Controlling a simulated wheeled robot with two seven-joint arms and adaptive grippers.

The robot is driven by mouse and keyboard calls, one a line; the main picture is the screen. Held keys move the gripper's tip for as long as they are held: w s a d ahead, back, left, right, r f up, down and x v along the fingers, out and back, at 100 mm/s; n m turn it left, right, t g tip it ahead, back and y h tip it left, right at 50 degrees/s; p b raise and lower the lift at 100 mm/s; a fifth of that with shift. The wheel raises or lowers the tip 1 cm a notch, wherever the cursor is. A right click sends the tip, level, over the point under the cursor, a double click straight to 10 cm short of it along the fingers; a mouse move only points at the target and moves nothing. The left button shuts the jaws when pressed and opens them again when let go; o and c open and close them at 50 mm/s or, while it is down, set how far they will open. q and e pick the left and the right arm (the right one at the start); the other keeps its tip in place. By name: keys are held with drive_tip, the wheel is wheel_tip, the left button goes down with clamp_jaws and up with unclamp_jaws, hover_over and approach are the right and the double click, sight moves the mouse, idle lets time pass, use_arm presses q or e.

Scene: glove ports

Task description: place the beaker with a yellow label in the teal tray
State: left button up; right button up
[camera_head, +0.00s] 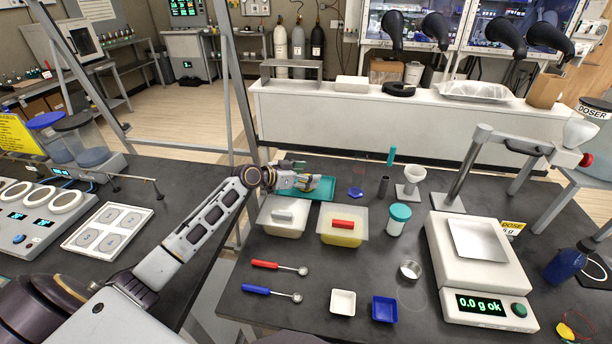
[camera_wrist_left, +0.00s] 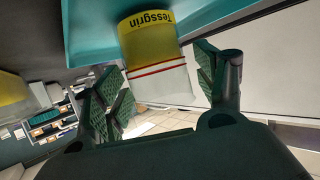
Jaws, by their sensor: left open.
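The beaker with a yellow label (camera_wrist_left: 150,38) shows in the left wrist view, with "Tessgrin" on the label and red lines beside it. It appears to rest at the teal tray (camera_wrist_left: 90,35); its contact with the floor of the tray is hidden. My left gripper (camera_wrist_left: 163,85) is open, with its fingers apart on both sides of the beaker. In the head view the left gripper (camera_head: 308,183) is at the teal tray (camera_head: 325,194), at the back of the dark bench, and largely hides the beaker. My right gripper is not in view.
In front of the tray stand two lidded tubs, one with a white handle (camera_head: 284,222) and one with a red handle (camera_head: 342,232). A teal-capped jar (camera_head: 397,222), a dark cylinder (camera_head: 383,187) and a funnel stand (camera_head: 410,185) are to the right. A balance (camera_head: 478,270) stands farther right.

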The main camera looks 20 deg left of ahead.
use_arm(q)
drive_tip(key=shift+r, duration=0.1)
drive_tip(key=shift+v, duration=2.9)
drive_tip(key=shift+s+a+r+b, duration=0.2)
drive_tip(key=shift+s+a+b, duration=0.15)
drive_tip(key=shift+s, duration=0.15)
drive_tip(key=shift+v, duration=1.05)
drive_tip(key=v, duration=0.2)
drive_tip(key=shift+s+a+r, duration=0.15)
drive_tip(key=shift+s+r, duration=0.1)
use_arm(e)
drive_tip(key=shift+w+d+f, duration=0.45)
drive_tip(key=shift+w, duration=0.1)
